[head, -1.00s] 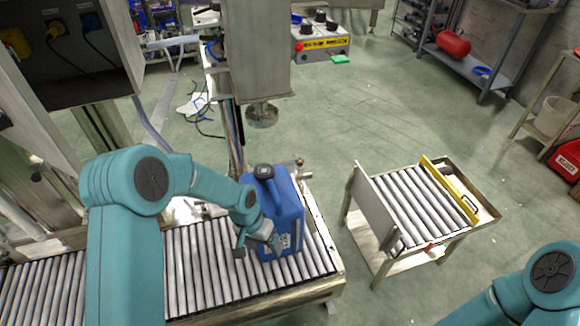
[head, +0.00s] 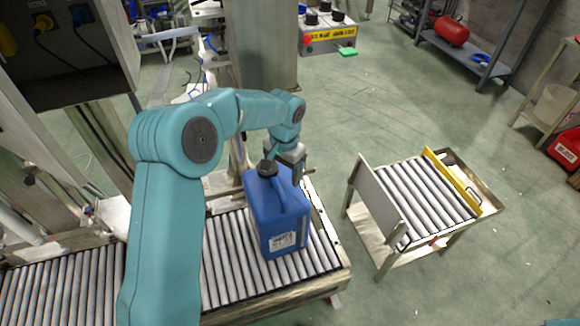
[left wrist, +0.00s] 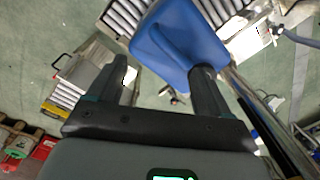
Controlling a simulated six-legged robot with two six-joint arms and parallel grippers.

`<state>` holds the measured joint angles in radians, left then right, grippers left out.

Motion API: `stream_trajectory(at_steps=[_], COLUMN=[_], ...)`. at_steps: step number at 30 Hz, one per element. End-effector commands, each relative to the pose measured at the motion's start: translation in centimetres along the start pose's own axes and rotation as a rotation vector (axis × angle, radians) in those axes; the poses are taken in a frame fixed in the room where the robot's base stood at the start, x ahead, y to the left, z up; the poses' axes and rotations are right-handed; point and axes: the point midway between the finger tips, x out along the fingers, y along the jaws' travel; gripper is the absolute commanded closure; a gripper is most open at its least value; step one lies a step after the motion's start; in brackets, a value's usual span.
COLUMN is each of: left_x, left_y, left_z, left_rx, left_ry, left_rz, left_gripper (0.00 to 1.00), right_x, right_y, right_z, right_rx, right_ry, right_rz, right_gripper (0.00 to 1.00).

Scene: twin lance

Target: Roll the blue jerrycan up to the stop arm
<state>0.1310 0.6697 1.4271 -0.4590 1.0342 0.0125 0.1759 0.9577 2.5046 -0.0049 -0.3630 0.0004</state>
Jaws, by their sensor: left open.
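The blue jerrycan (head: 279,222) stands upright on the roller conveyor (head: 225,270), near its right end. Its dark cap and handle are on top and a white label faces the front. In the left wrist view the jerrycan (left wrist: 180,38) fills the top middle. My left gripper (head: 290,158) is behind the jerrycan's top, with its fingertips partly hidden by it. In the left wrist view its fingers (left wrist: 160,80) are wide apart, the right one overlapping the jerrycan; I cannot tell whether it touches. I cannot make out the stop arm for certain. My right gripper is out of view.
A small roller cart (head: 425,195) with an upright grey plate (head: 378,200) and a yellow bar (head: 450,182) stands right of the conveyor, across a gap. A grey column (head: 265,50) rises behind the conveyor.

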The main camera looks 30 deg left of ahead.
Motion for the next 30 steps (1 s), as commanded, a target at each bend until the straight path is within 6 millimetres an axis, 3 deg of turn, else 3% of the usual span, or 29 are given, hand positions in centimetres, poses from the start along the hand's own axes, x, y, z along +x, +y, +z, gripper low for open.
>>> stream_trajectory(at_steps=[5,21,30], left_x=[1.4,12.8,16.0], left_y=[-0.3,-0.5,-0.6], left_z=[0.3,0.4,0.2], left_rx=[-0.007,-0.008,-0.007], left_ry=[-0.005,-0.005,-0.001], left_rz=[-0.002,0.0,-0.001], left_gripper=[0.21,0.21,0.21], right_x=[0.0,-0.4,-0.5], right_y=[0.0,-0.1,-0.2], right_z=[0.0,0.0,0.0], right_rx=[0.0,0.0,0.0], right_ry=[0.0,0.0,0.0], right_rz=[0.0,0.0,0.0], right_gripper=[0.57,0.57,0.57])
